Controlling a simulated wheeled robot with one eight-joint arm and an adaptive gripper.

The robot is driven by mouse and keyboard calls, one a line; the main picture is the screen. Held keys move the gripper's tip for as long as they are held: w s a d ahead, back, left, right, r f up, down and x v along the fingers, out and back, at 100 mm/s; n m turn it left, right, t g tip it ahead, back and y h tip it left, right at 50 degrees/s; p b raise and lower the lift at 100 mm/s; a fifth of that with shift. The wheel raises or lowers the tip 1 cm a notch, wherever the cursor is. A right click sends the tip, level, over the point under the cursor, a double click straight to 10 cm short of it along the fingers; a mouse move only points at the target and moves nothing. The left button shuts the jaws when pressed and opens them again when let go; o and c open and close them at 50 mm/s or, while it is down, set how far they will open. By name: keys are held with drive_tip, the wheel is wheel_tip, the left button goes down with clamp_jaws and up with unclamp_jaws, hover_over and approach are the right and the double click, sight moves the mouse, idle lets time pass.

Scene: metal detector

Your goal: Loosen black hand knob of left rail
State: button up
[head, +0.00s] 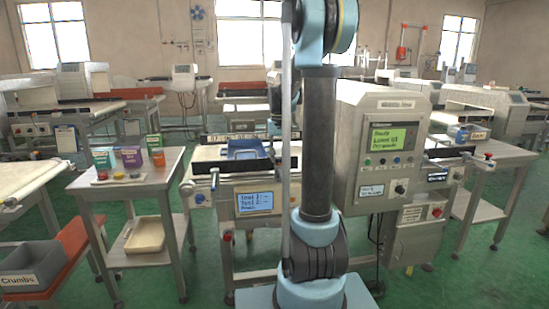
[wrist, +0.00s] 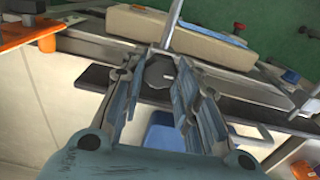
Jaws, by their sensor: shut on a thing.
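In the wrist view, the black hand knob (wrist: 158,74) is a dark, faceted round knob at the rail by the conveyor. My gripper (wrist: 160,68) has its two fingers on either side of the knob and is shut on it. The fingers cover part of its sides. A long black rail (wrist: 101,82) runs across behind the fingers. In the head view, my arm stands in front of the machine, and neither my gripper nor the held knob can be made out. A dark rail (head: 232,166) shows left of my arm.
A blue tray (head: 243,149) lies on the conveyor, also seen below the fingers in the wrist view (wrist: 161,136). The metal detector cabinet (head: 350,125) stands right of my arm. A side table (head: 125,180) with small coloured containers stands left. Green floor is open between the tables.

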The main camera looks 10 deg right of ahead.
sight(279, 158)
drive_tip(key=o, duration=1.1)
drive_tip(key=shift+s, duration=0.1)
drive_tip(key=shift+r, duration=0.1)
wheel_tip(279, 158, up, 12)
drive_tip(key=shift+f, duration=0.15)
drive_tip(key=s+f+t, duration=0.1)
drive_tip(key=s+f, duration=0.3)
drive_tip(key=s, duration=0.6)
drive_tip(key=s+f, duration=0.4)
drive_tip(key=s, duration=0.7)
drive_tip(key=shift+t, duration=0.6)
drive_tip(key=s+f, duration=0.4)
drive_tip(key=f, duration=0.1)
drive_tip(key=s+a+f, duration=0.1)
drive_tip(key=s+f, duration=0.3)
drive_tip(key=s, duration=0.1)
drive_tip(key=s+f, duration=0.5)
drive_tip(key=shift+s+a+f, duration=0.15)
drive_tip(key=shift+s+f, duration=0.05)
drive_tip(key=shift+f, duration=0.1)
